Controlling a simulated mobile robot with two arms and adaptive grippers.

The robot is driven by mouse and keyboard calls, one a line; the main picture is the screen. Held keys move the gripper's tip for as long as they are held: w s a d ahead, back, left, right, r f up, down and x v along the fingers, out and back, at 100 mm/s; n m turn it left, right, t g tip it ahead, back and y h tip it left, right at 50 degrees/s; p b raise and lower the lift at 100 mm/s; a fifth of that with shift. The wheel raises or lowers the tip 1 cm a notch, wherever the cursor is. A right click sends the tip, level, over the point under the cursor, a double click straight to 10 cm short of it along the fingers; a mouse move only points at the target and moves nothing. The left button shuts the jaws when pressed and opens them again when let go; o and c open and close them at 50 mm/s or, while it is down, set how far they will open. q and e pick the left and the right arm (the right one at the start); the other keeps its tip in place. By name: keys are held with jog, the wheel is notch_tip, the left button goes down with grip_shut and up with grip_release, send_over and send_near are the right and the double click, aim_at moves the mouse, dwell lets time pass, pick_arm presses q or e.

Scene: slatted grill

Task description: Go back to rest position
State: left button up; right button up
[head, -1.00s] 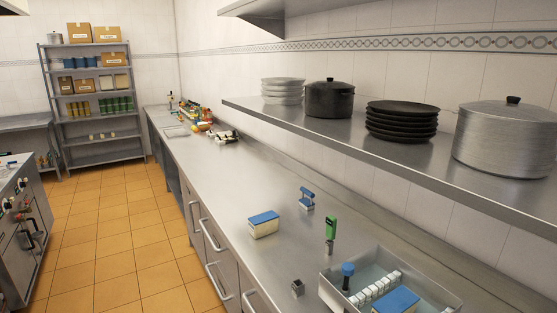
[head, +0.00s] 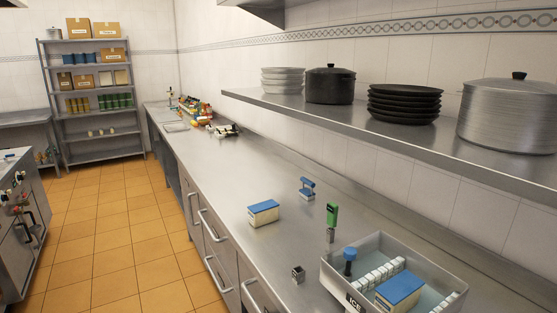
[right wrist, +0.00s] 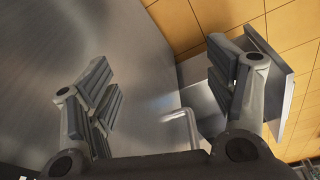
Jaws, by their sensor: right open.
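My right gripper (right wrist: 168,88) shows in the right wrist view with its two ridged fingers wide apart. Nothing is between the fingers. A steel surface and a drawer handle (right wrist: 182,125) show behind them, with orange floor tiles (right wrist: 195,25) at the upper right. Neither gripper shows in the head view, and my left gripper is in no view.
A steel counter (head: 235,180) runs along the wall. On it are a blue-lidded box (head: 263,214), a blue-handled item (head: 307,188), a green-handled device (head: 332,217), a small metal cube (head: 298,274) and an ICE tray (head: 343,277). Plates and pots stand on the shelf (head: 300,107) above.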

jog(key=s+d+f+b, duration=0.1)
jog(key=s+f+b, duration=0.1)
jog(key=s+f, duration=0.6)
jog(key=s+d+f+g+b, duration=0.1)
jog(key=s+d+f+b, duration=0.1)
jog(key=s+f, duration=0.6)
notch_tip(320, 180, down, 6)
jog(key=shift+s+r+b, duration=0.2)
jog(key=shift+s+b, duration=0.2)
jog(key=shift+b, duration=0.15)
